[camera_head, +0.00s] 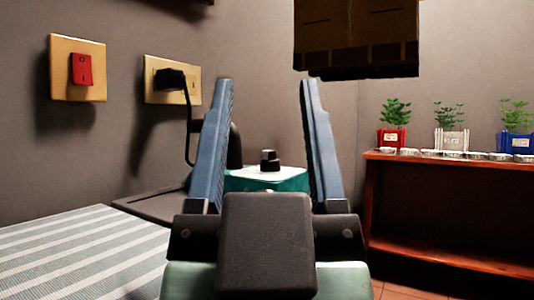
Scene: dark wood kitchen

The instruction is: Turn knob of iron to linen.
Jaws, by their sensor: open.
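The iron (262,179) is teal with a white upper face and stands at the middle of the view, beyond my gripper. Its black knob (269,161) stands up from the white face. The knob's setting marks are too small to read. My gripper (265,90) is open and empty, with one blue finger on each side of the iron in the picture. The iron's lower part is hidden behind my gripper's body.
A striped ironing surface (85,250) lies at the lower left. A black plug with a cord sits in the wall socket (150,90), beside a red switch (81,68). A wooden shelf (450,170) with three potted plants stands right. A dark cabinet (355,35) hangs above.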

